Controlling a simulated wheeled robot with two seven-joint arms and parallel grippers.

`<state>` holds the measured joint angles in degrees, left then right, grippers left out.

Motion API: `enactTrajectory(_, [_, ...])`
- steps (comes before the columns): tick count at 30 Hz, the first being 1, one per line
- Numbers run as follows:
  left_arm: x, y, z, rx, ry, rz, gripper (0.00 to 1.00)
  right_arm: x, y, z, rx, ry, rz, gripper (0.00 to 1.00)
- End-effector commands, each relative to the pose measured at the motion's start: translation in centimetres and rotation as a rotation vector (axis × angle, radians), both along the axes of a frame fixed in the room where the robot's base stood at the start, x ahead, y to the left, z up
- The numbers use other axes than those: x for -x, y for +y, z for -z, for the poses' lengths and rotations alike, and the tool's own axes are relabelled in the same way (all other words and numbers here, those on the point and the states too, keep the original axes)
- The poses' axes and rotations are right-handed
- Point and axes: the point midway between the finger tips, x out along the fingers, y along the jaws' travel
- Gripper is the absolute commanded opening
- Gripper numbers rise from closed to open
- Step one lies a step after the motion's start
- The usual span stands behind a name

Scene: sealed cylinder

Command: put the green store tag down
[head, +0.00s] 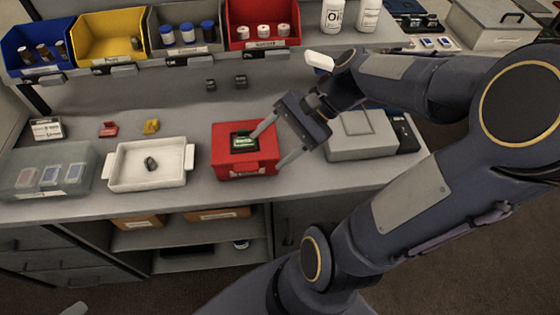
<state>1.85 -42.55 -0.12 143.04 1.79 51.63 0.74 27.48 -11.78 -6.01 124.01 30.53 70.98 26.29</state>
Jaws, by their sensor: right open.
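A green tag (243,141) with pale lettering lies in the dark recess on top of a red box (228,160). The red box stands on the grey counter. My right gripper (267,150) reaches in from the right, with its two pale fingers spread apart. One finger ends by the right edge of the tag, and the other is by the right side of the box. Nothing shows between the fingers. I cannot tell whether the upper finger touches the tag. My left gripper is not recognisable in the view.
A white tray (117,179) with a small dark object stands left of the box, beyond it a clear bin (20,188). A grey case (360,146) stands to the right. Small red (108,129) and yellow (151,127) pieces lie behind the tray. Coloured bins line the shelf above.

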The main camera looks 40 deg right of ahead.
Motion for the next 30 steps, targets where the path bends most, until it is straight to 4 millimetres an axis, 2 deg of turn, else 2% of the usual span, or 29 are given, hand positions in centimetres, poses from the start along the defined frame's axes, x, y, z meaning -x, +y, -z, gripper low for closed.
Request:
enactTrajectory(1, [0.0, 0.0, 0.0, 0.000, 0.000, 0.000, 0.36, 1.6, 1.8, -0.3, 0.132, -0.121, -0.138, 0.62])
enactTrajectory(3, [0.0, 0.0, 0.0, 0.000, 0.000, 0.000, 0.36, 3.4, 3.1, 0.0, 0.314, -0.282, -0.318, 0.62])
enactTrajectory(6, [0.0, 0.0, 0.0, 0.000, 0.000, 0.000, 0.36, 5.1, 4.0, 0.5, 0.537, -0.490, -0.533, 0.62])
enactTrajectory(11, [0.0, 0.0, 0.0, 0.000, 0.000, 0.000, 0.36, 6.1, 4.4, 0.9, 0.759, -0.701, -0.735, 0.62])
enactTrajectory(15, [0.0, 0.0, 0.0, 0.000, 0.000, 0.000, 0.36, 6.2, 4.4, 1.0, 0.815, -0.752, -0.783, 0.62])
enactTrajectory(30, [0.0, 0.0, 0.0, 0.000, 0.000, 0.000, 0.36, 6.2, 4.4, 1.0, 0.811, -0.747, -0.780, 0.62])
